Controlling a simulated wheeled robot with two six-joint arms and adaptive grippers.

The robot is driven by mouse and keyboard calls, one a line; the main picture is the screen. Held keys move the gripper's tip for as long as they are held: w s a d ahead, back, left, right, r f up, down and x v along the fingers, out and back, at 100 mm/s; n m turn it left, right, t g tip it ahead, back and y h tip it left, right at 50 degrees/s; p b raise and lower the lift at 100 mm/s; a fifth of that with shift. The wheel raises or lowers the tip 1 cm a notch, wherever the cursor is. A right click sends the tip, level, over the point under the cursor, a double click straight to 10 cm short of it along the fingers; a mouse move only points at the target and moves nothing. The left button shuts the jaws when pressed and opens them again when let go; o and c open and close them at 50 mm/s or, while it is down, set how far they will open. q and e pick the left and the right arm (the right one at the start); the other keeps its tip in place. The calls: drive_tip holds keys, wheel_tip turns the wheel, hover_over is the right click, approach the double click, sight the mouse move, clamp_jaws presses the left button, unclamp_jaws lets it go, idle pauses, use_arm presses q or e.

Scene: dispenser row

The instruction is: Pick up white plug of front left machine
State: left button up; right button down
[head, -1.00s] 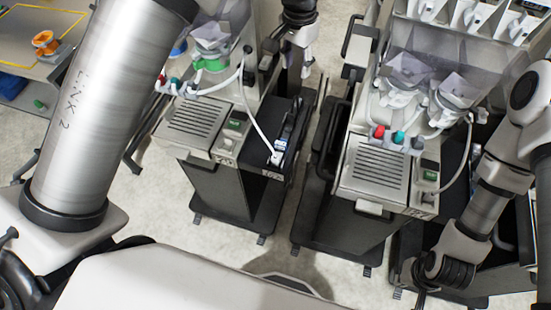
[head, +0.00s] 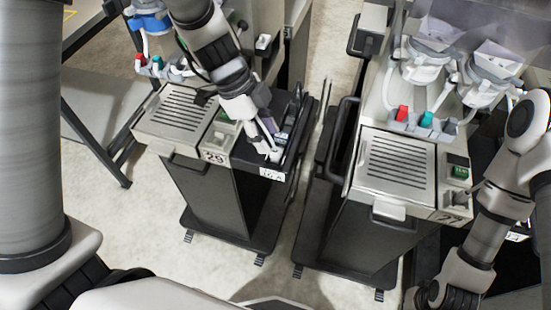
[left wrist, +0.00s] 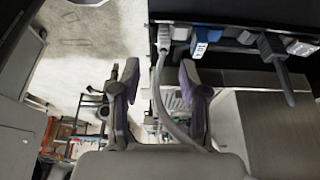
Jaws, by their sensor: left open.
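The white plug (left wrist: 163,36) sits in the left end of a socket strip at the top of the left wrist view. Its white cable (left wrist: 158,95) hangs down between my fingers. In the head view the plug (head: 276,155) shows small beside the front left machine (head: 228,190), above its white label. My left gripper (head: 268,145) is over that spot and partly hides it. In the left wrist view the gripper (left wrist: 157,78) is open, its fingers either side of the cable and short of the plug. My right arm shows at the right, but its fingers do not.
A blue plug (left wrist: 205,38) and a black plug (left wrist: 272,47) sit farther right along the strip. A second machine (head: 385,200) stands to the right across a narrow gap. Pale floor (head: 110,190) is clear at the left.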

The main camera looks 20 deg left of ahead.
sight(274, 151)
use_arm(q)
drive_tip(key=x, duration=0.2)
drive_tip(key=p+x, duration=0.1)
drive_tip(key=x, duration=0.1)
drive_tip(key=shift+w+a+f, duration=0.15)
drive_tip(key=shift+w+f, duration=0.05)
drive_tip(key=shift+w, duration=0.05)
drive_tip(key=shift+f, duration=0.35)
clamp_jaws()
drive_tip(key=shift+r, duration=0.15)
